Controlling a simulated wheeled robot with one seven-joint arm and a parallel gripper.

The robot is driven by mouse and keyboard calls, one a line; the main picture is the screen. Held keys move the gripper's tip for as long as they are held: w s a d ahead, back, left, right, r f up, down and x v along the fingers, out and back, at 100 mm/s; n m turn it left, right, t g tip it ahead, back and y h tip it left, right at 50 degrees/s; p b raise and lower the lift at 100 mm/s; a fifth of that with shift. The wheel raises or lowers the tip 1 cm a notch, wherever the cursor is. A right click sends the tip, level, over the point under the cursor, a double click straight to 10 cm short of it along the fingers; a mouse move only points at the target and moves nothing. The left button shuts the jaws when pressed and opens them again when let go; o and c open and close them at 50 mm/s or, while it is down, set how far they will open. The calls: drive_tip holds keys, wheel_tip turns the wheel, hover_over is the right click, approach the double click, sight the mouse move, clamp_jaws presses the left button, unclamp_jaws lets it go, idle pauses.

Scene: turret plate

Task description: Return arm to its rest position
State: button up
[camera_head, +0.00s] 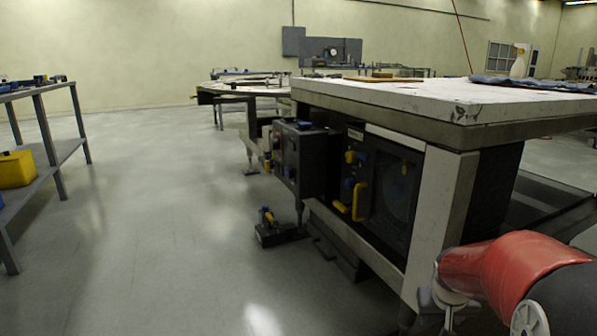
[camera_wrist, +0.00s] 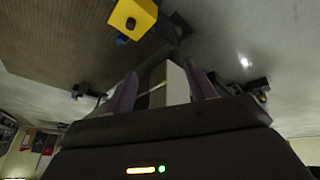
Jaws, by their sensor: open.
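My arm shows in the head view as a red and black link at the lower right, in front of the near corner of the white-topped workbench (camera_head: 455,105). The gripper itself is out of the head view. In the wrist view my gripper (camera_wrist: 162,95) is open, with its two fingers apart. No held object shows between the fingers. A pale surface shows behind the gap between them.
A black control box (camera_head: 300,160) and a panel with yellow handles (camera_head: 385,190) sit under the benchtop. A small black device (camera_head: 272,232) lies on the floor beside it. A metal shelf (camera_head: 45,160) with a yellow bin (camera_head: 17,169) stands left. The floor between is clear.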

drive_tip(key=s+a+r+n+y+p, duration=0.1)
drive_tip(key=s+a+r+p, duration=0.1)
drive_tip(key=s+a+r, duration=0.5)
drive_tip(key=s+a+r+n+t+y+p, duration=0.1)
drive_tip(key=s+a+r+p, duration=0.2)
drive_tip(key=s+a+r, duration=0.5)
drive_tip(key=s+a, duration=0.2)
drive_tip(key=s, duration=0.3)
drive_tip(key=shift+r+t+y+p, duration=0.15)
drive_tip(key=shift+t+y+p, duration=0.15)
drive_tip(key=shift+p, duration=0.05)
